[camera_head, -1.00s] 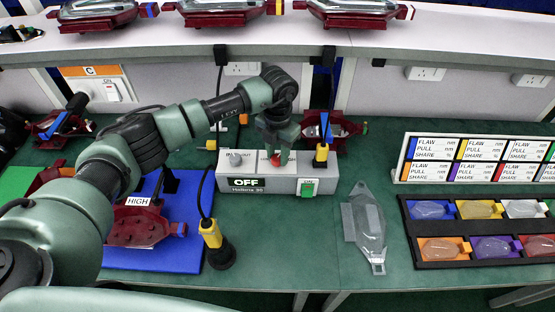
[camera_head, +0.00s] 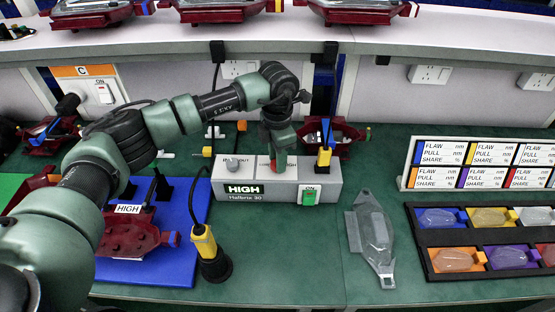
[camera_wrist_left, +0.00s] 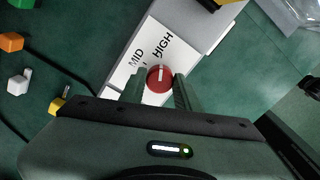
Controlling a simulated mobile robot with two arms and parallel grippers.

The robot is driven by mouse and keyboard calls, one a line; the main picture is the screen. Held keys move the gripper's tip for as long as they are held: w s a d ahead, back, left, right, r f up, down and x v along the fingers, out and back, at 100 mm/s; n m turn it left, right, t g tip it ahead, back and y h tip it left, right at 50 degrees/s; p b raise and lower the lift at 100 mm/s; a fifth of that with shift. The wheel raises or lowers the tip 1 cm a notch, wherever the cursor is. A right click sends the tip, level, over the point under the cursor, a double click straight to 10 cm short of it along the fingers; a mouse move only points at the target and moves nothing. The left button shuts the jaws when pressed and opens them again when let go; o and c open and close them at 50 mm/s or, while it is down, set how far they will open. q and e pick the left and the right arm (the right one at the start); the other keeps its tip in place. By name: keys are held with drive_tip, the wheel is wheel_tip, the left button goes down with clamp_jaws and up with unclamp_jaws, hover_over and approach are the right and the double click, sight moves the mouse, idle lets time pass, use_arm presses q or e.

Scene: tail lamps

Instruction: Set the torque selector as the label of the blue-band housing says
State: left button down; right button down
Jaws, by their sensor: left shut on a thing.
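The torque selector is a red knob (camera_wrist_left: 158,78) on the white control box (camera_head: 330,180). My left gripper (camera_head: 276,166) is shut on it, with one finger on each side in the left wrist view (camera_wrist_left: 157,88). The knob's white mark points roughly toward the printed HIGH. The box display (camera_head: 244,189) reads HIGH. A dark red housing (camera_head: 130,240) lies on the blue mat (camera_head: 185,265), beside a label (camera_head: 128,209) reading HIGH.
A clear lamp cover (camera_head: 372,235) lies right of the box. A black tray of coloured lamps (camera_head: 430,272) and a label board (camera_head: 402,180) stand farther right. Green table is clear in front of the box.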

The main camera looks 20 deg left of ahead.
use_arm(q)
drive_tip(key=shift+r, duration=0.1)
drive_tip(key=c, duration=1)
unclamp_jaws()
wheel_tip(320, 180, up, 8)
drive_tip(key=shift+f+b, duration=0.1)
drive_tip(key=shift+b, duration=0.65)
